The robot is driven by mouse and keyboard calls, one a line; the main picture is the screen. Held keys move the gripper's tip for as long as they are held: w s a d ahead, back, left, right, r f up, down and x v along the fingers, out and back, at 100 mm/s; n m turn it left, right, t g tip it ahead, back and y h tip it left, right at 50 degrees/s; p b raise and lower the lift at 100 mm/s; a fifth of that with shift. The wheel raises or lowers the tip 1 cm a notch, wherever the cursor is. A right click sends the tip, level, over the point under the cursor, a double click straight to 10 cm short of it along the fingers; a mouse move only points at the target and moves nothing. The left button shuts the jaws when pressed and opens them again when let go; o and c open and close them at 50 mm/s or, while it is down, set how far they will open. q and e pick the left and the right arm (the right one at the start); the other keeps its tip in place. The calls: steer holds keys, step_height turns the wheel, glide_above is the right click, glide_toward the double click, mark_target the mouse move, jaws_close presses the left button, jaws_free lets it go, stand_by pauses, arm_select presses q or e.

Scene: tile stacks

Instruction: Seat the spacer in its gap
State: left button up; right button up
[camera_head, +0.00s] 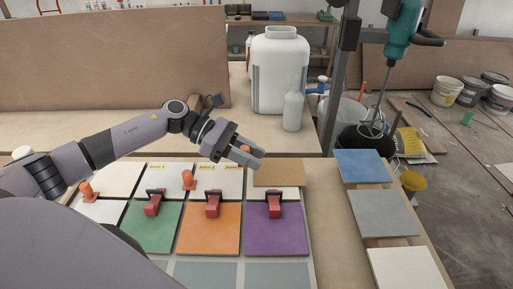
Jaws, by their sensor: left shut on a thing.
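My left gripper (251,154) reaches in from the left over the back row of tiles. It is shut on a small orange spacer (246,150), mostly hidden between the fingers. Two more orange spacers stand upright among the white tiles, one at the far left (87,192) and one near the middle (188,180). In front lie a green tile (165,237), an orange tile (211,240) and a purple tile (275,240), with narrow gaps between them. A red clip with a dark handle sits at the back of each. My right gripper is not in view.
A tan tile (279,174) lies right of the gripper. Blue (359,166), grey (384,213) and white (408,268) tiles lie along the right side. A white canister (280,75) and a pale bottle (293,111) stand behind. Bare board lies right of the purple tile.

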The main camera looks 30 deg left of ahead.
mark_target(250, 186)
arm_select(q)
steer(key=shift+s+f, duration=0.15)
steer(key=shift+s, duration=0.05)
steer(key=shift+f, duration=0.2)
steer(key=shift+f+b, duration=0.95)
steer(key=shift+f, duration=1.45)
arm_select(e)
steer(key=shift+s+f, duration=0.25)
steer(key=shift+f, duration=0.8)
arm_select(q)
steer(key=shift+a+f+b, duration=0.1)
steer(key=shift+f+b, duration=0.15)
steer(key=shift+b, duration=0.55)
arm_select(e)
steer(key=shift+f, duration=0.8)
arm_select(q)
steer(key=shift+b, duration=0.6)
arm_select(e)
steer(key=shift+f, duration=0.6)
arm_select(q)
steer(key=shift+f+b, duration=0.7)
steer(key=shift+b, duration=0.15)
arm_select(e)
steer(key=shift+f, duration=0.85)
arm_select(q)
steer(key=o, duration=1.1)
